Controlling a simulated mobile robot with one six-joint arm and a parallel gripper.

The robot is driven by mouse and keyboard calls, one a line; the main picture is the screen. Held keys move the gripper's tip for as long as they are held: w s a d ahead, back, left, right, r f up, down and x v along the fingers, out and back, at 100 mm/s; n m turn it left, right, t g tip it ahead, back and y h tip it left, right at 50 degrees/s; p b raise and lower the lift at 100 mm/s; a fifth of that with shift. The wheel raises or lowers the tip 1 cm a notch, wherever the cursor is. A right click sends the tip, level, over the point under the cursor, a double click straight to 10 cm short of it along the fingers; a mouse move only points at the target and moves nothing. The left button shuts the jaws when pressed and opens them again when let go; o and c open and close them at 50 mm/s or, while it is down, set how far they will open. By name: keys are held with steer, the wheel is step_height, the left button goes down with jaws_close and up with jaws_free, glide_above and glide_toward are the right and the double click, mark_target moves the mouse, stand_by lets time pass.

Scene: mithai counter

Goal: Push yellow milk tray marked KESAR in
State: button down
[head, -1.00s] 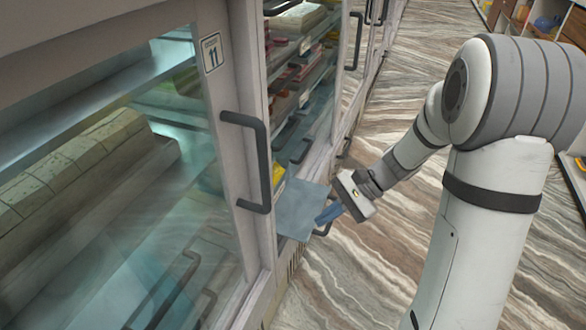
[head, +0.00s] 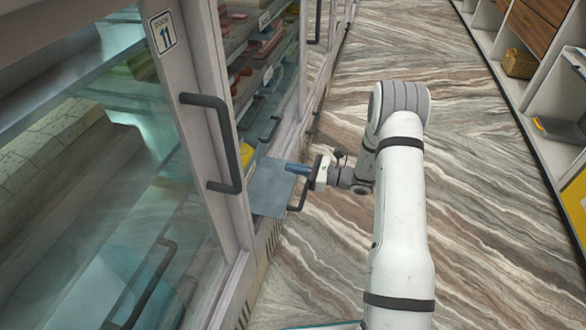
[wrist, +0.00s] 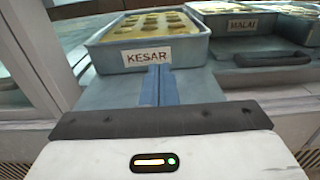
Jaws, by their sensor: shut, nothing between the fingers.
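The KESAR tray (wrist: 150,40) is a grey-blue metal tray with yellow sweets and a white KESAR label on its front wall. It stands at the back of a pulled-out flat shelf (wrist: 105,92), which also shows in the head view (head: 270,188). Only a bit of yellow of the tray (head: 247,152) shows behind the cabinet frame in the head view. My gripper (wrist: 158,72) is shut and empty, its blue fingers pointing at the tray's front just under the label. I cannot tell whether they touch it. My gripper (head: 288,167) is over the shelf's outer edge in the head view.
A MALAI tray (wrist: 243,27) stands to the right, with a dark handle (wrist: 272,59) in front. A glass door (head: 70,200) with a black handle (head: 228,145) and an 11 sign (head: 163,32) is at the left. The marbled floor aisle (head: 460,170) is clear.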

mark_target(251, 160)
steer(key=b+x, duration=0.3)
steer(key=x, duration=0.8)
steer(key=shift+s+b, duration=0.1)
steer(key=shift+b, duration=0.2)
